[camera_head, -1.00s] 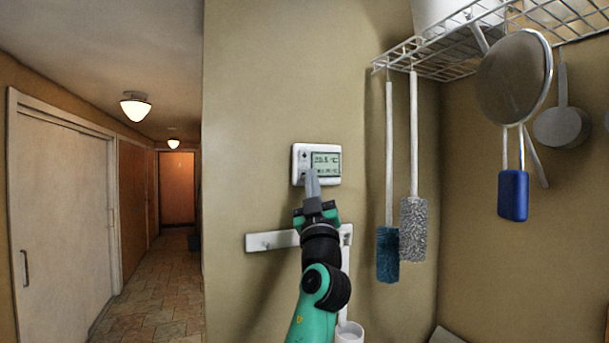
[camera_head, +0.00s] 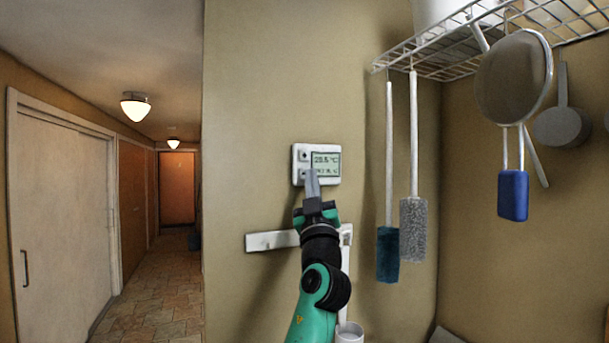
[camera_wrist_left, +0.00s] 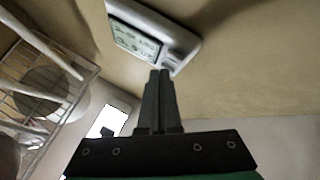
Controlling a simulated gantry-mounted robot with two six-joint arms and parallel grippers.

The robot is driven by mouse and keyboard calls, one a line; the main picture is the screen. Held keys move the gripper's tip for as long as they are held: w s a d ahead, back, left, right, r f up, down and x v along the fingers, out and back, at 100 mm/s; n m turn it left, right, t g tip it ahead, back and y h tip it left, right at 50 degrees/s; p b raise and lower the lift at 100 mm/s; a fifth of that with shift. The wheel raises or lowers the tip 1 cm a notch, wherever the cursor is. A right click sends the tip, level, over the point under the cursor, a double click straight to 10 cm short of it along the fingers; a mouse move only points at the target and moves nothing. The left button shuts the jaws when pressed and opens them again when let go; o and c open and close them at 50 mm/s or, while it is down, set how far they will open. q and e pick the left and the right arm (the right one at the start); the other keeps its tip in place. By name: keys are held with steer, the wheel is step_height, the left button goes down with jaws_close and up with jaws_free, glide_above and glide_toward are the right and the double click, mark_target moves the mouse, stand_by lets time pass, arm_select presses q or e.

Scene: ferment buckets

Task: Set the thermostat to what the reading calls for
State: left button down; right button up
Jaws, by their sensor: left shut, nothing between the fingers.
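A white thermostat (camera_head: 329,161) is mounted on the beige wall in the head view. Its screen shows what looks like 20.5 °C, but the last digits and the smaller line below are hard to read. Two buttons sit left of the screen, one above the other. My left gripper (camera_head: 312,174) is shut and empty, its tips at the lower button and partly covering it. In the left wrist view the thermostat (camera_wrist_left: 150,34) is tilted, with the shut fingertips (camera_wrist_left: 160,73) close to its edge. I cannot tell whether they touch it. My right gripper is not in view.
A white wall rail (camera_head: 270,241) runs below the thermostat, behind my left arm. Two long-handled brushes (camera_head: 388,250) hang to the right from a wire shelf (camera_head: 445,50). A strainer (camera_head: 513,78) and a blue sponge brush (camera_head: 513,195) hang further right. A hallway opens at left.

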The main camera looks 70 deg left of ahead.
arm_select(q)
steer(key=shift+a, duration=0.1)
steer(key=shift+a, duration=0.3)
steer(key=shift+a, duration=0.45)
stand_by(0.6)
steer(key=shift+d+b, duration=0.35)
steer(key=shift+d, duration=0.5)
steer(key=shift+d, duration=0.1)
steer(key=d+b, duration=0.1)
steer(key=d, duration=0.3)
steer(key=shift+d, duration=0.4)
stand_by(0.5)
